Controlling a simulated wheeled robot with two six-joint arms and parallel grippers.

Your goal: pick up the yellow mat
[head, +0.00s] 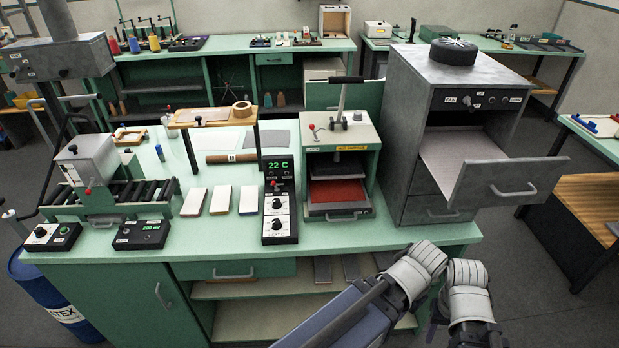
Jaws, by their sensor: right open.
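No plainly yellow mat shows in the head view. I cannot tell whether the left one is the yellow mat. My right gripper (448,262) is at the lower right, in front of the bench's right corner. Its white padded fingers are apart with nothing seen between them. It is far right of the three pieces. My left gripper is not seen.
A heat press (343,150) with a red bed stands mid-bench. A grey cabinet (395,120) right of it has an open drawer (490,180) jutting toward the right. A control box (279,205) and a roller machine (95,180) flank the pale pieces. A blue drum (55,305) stands lower left.

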